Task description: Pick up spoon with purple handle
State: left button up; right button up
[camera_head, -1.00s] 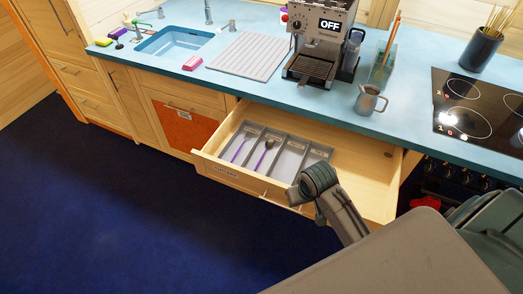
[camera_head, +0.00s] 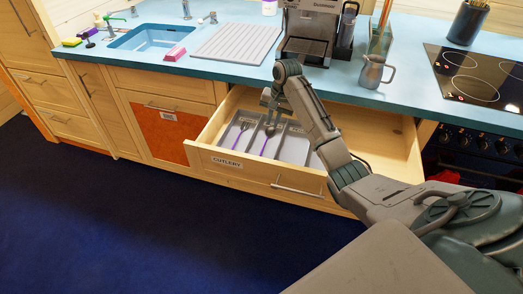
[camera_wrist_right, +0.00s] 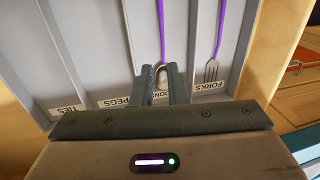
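The spoon with a purple handle (camera_head: 265,146) lies in a grey compartment of the open drawer; its handle also shows in the right wrist view (camera_wrist_right: 161,28). My right gripper (camera_head: 269,106) is above the drawer, over the spoon's head end. In the right wrist view its two fingers (camera_wrist_right: 162,88) are apart, with the spoon's bowl seen between them. I cannot tell how high above the spoon they are. A purple-handled fork (camera_wrist_right: 219,38) lies in the neighbouring compartment. My left gripper is not in view.
The drawer front (camera_head: 250,172) is labelled cutlery. The blue countertop (camera_head: 225,72) is just behind, with a coffee machine (camera_head: 308,28), a metal jug (camera_head: 373,72) and a hob (camera_head: 465,75). Raised tray walls divide the compartments.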

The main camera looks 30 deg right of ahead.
send_over(265, 145)
jog(key=d, duration=0.1)
jog(key=f, duration=0.5)
jog(key=shift+s+d+f, duration=0.2)
jog(key=shift+s+f, duration=0.05)
jog(key=f, duration=0.2)
jog(key=a+f+p, duration=0.1)
jog(key=f, duration=0.1)
jog(key=shift+a, duration=0.15)
jog(key=shift+w+f, duration=0.15)
jog(key=shift+f, duration=0.5)
grip_shut()
